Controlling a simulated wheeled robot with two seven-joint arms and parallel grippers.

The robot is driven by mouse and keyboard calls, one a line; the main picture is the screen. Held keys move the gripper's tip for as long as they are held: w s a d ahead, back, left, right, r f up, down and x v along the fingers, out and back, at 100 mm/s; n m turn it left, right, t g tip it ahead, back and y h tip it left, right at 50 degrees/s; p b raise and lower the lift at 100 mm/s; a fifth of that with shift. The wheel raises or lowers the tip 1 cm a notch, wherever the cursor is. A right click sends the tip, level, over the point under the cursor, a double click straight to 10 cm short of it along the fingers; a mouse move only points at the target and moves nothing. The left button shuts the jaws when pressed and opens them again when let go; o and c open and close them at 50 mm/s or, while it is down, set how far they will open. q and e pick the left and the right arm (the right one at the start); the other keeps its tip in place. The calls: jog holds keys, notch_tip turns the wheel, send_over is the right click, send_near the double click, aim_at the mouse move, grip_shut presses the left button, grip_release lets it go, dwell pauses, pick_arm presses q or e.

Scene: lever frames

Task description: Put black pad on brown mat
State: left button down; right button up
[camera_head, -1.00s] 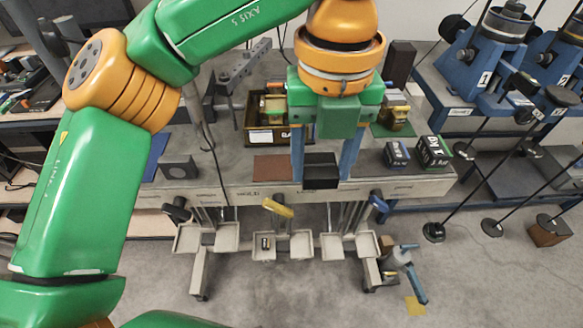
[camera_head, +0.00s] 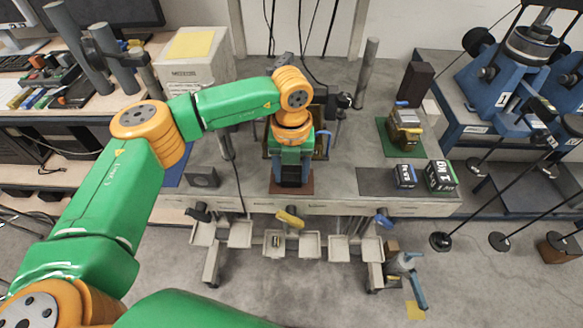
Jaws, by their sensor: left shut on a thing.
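My left gripper (camera_head: 291,176) comes down over the brown mat at the front middle of the grey table. It is shut on the black pad (camera_head: 291,175), a dark block between its fingers. The brown mat (camera_head: 307,187) shows around and below the pad, at its sides and front edge. The pad is over the mat; I cannot tell whether it touches it. Part of the pad and the back of the mat are hidden by the gripper. My right gripper is not in view.
Behind my gripper stands a partly hidden crate (camera_head: 266,144). A grey block with a hole (camera_head: 203,177) stands left. Levers hang below the table's front edge (camera_head: 345,208).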

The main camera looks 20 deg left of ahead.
aim_at(292, 178)
pick_arm(q)
jog(key=shift+c, duration=1)
grip_release()
jog(key=shift+s+d, duration=0.1)
jog(key=shift+r, duration=0.45)
notch_tip(292, 178, up, 11)
jog(key=b, duration=0.2)
jog(key=shift+r+b, duration=0.15)
jog(key=shift+b, duration=0.2)
